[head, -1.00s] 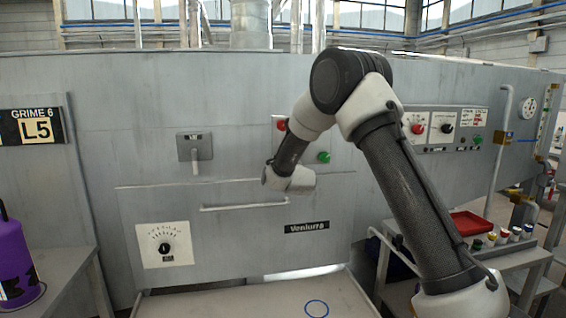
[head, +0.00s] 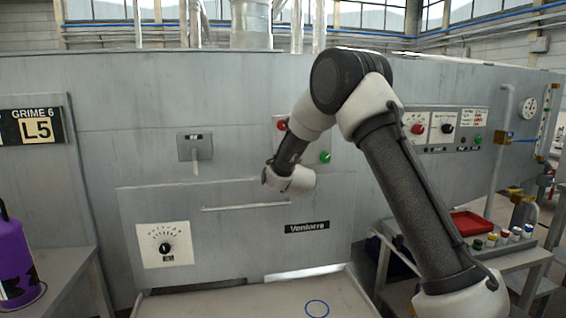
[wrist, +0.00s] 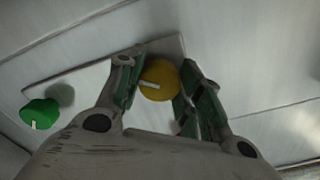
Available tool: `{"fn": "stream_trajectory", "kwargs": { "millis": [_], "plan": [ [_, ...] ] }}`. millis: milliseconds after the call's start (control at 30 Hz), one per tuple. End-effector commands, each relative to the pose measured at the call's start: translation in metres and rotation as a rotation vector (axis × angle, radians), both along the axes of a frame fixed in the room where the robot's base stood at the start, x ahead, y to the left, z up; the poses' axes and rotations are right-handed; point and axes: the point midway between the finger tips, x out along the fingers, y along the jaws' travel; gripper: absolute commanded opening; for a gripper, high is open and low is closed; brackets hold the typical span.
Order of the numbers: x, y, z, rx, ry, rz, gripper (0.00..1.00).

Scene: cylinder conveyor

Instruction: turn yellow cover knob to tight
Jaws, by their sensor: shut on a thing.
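The yellow cover knob (wrist: 159,74) is round with a white pointer mark and sits on a pale plate (wrist: 80,90) in the wrist view. The mark lies nearly level in that picture, across the knob's lower middle. My gripper (wrist: 160,84) has its green-padded fingers on both sides of the knob and is shut on it. In the head view the yellow knob and my fingers are hidden by my wrist, which is at the panel between the red and green knobs.
A green knob (wrist: 40,113) is left of my fingers in the wrist view; it also shows in the head view (head: 325,157). A red knob (head: 282,125) is above left. A lever plate (head: 195,148), a long handle (head: 245,206) and a dial (head: 164,248) are on the grey machine.

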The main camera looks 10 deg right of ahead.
Motion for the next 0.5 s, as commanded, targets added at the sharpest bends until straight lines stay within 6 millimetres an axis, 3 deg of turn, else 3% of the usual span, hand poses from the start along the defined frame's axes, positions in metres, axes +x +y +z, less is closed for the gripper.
{"fn": "stream_trajectory", "kwargs": {
  "millis": [500],
  "plan": [
    [-0.0002,0.0001,-0.0005,0.485,0.002,-0.001,0.12]
  ]
}}
